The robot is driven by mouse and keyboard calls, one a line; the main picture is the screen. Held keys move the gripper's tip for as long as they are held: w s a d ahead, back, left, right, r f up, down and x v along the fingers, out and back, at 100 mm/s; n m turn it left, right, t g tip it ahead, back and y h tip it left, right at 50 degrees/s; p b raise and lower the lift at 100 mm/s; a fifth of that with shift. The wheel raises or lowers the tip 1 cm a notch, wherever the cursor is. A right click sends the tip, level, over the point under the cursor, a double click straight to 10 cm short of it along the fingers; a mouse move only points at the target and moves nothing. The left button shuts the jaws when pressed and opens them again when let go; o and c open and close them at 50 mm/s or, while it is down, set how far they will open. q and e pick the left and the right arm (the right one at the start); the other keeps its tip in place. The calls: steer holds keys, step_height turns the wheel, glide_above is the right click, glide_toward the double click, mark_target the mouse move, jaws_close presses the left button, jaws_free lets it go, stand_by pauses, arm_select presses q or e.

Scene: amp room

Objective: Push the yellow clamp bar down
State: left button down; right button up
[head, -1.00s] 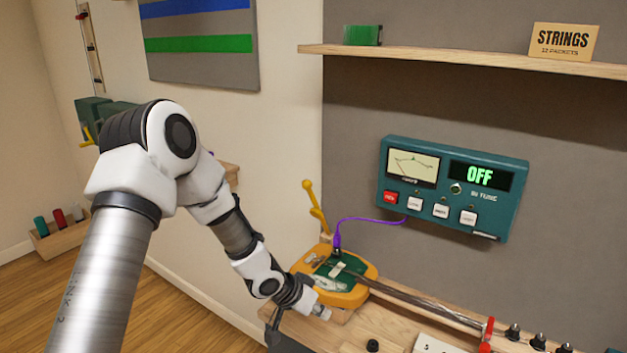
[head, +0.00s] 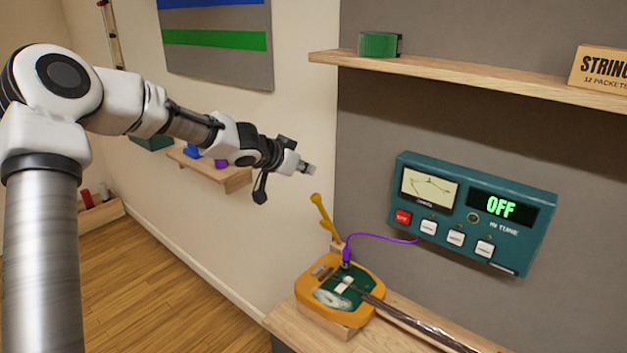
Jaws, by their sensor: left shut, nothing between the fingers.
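The yellow clamp bar (head: 322,213) stands raised and tilted at the back edge of the orange-rimmed fixture (head: 369,313) on the bench. Its rounded knob is at the top. My left gripper (head: 308,169) is shut and empty, in the air just above and slightly left of the knob, with a gap between them in the picture. How far apart they are in depth I cannot tell. My right gripper is out of the picture.
A purple cable (head: 385,237) runs from the fixture to the teal tuner panel (head: 474,213), which reads OFF. A dark rod-like neck (head: 415,327) extends right from the fixture. A wooden shelf (head: 460,80) is above. A small wall shelf (head: 230,180) is behind my left arm.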

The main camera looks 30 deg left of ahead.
arm_select(q)
steer(key=x, duration=0.6)
steer(key=f+b+x, duration=0.1)
steer(key=x, duration=0.3)
steer(key=shift+s+f, duration=0.1)
steer(key=shift+s, duration=0.25)
steer(key=s+b, duration=0.1)
steer(key=s+f+b, duration=0.1)
steer(key=b, duration=0.1)
steer(key=shift+s+a+f, duration=0.15)
steer(key=shift+s+a, duration=0.2)
steer(key=shift+s, duration=0.2)
steer(key=shift+w, duration=0.1)
steer(key=shift+d, duration=0.1)
